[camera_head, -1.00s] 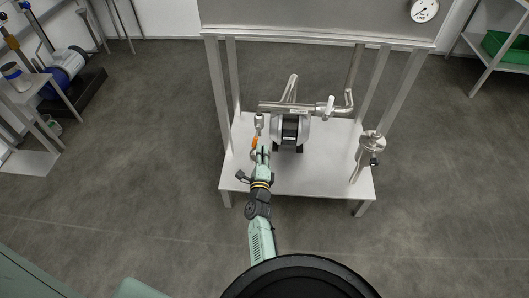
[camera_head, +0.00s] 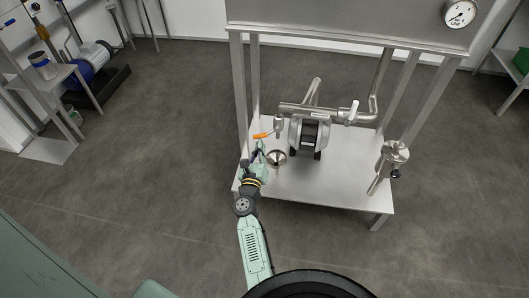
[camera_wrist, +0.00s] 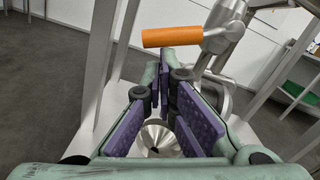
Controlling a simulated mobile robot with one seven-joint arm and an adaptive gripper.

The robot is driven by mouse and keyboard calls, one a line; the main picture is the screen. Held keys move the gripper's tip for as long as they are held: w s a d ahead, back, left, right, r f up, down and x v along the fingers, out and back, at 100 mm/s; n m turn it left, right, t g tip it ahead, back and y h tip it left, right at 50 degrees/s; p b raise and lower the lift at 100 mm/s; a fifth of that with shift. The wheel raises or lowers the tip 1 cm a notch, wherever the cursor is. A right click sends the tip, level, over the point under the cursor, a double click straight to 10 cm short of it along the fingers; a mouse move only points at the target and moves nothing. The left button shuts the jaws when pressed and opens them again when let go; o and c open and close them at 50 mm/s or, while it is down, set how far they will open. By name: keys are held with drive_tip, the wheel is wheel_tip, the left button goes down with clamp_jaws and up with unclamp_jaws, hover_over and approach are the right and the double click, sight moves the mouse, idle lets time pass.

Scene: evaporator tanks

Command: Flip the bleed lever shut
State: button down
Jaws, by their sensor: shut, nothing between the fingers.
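The bleed lever has an orange grip (camera_head: 262,135) and joins a small steel valve (camera_head: 278,126) left of the pump. In the head view the grip points left from the valve, roughly level. In the wrist view the orange grip (camera_wrist: 172,37) lies crosswise just beyond my fingertips, with its metal end (camera_wrist: 220,40) at the right. My gripper (camera_head: 259,147) is below and nearer than the lever.
A steel funnel (camera_head: 277,157) is right of my gripper, and it also shows below my fingers in the wrist view (camera_wrist: 157,138). The pump (camera_head: 309,133), pipe (camera_head: 325,112) and another steel fitting (camera_head: 394,153) stand further right. A frame post (camera_head: 241,100) rises close on the left.

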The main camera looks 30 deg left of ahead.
sight(255, 137)
drive_tip(key=shift+s+a+r+m+b, duration=0.1)
drive_tip(key=shift+a+r+m, duration=0.3)
drive_tip(key=shift+m, duration=0.4)
drive_tip(key=shift+s+a+r+m+b, duration=0.1)
drive_tip(key=shift+a+r+m+b, duration=0.1)
drive_tip(key=shift+r+m, duration=0.45)
drive_tip(key=shift+a+r+m+b, duration=0.1)
drive_tip(key=shift+a+r+m, duration=0.2)
drive_tip(key=shift+m, duration=0.65)
